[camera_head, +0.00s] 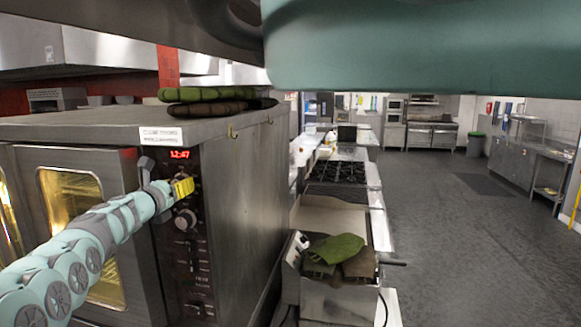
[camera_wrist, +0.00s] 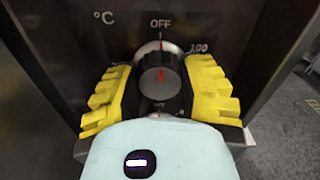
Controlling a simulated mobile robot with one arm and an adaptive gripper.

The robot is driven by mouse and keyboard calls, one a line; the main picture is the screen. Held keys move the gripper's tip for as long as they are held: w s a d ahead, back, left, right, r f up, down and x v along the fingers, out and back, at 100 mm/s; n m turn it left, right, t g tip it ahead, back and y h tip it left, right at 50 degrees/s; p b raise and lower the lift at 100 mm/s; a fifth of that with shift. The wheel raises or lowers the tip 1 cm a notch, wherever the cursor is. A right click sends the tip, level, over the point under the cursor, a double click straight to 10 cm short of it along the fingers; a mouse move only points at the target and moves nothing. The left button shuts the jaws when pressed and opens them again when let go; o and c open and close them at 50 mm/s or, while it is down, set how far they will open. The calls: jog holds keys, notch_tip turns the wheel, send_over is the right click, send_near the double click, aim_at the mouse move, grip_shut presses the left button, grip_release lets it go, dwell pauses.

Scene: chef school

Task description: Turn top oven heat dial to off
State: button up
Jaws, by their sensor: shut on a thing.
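The top oven heat dial (camera_wrist: 161,80) is a round black knob with a silver skirt, on the dark control panel (camera_head: 190,262) of the steel oven. In the head view the gripper hides most of the dial. A lower knob (camera_head: 185,218) sits just below the gripper. A red display (camera_head: 179,154) is above it.
Oven doors with glass windows (camera_head: 68,205) stand left of the panel. Green and brown mitts (camera_head: 210,95) lie on the oven top. More mitts (camera_head: 337,248) lie on a steel unit to the right. The floor (camera_head: 440,240) further right is clear.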

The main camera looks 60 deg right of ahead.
jog(key=shift+n, duration=0.3)
jog(key=o, duration=1.2)
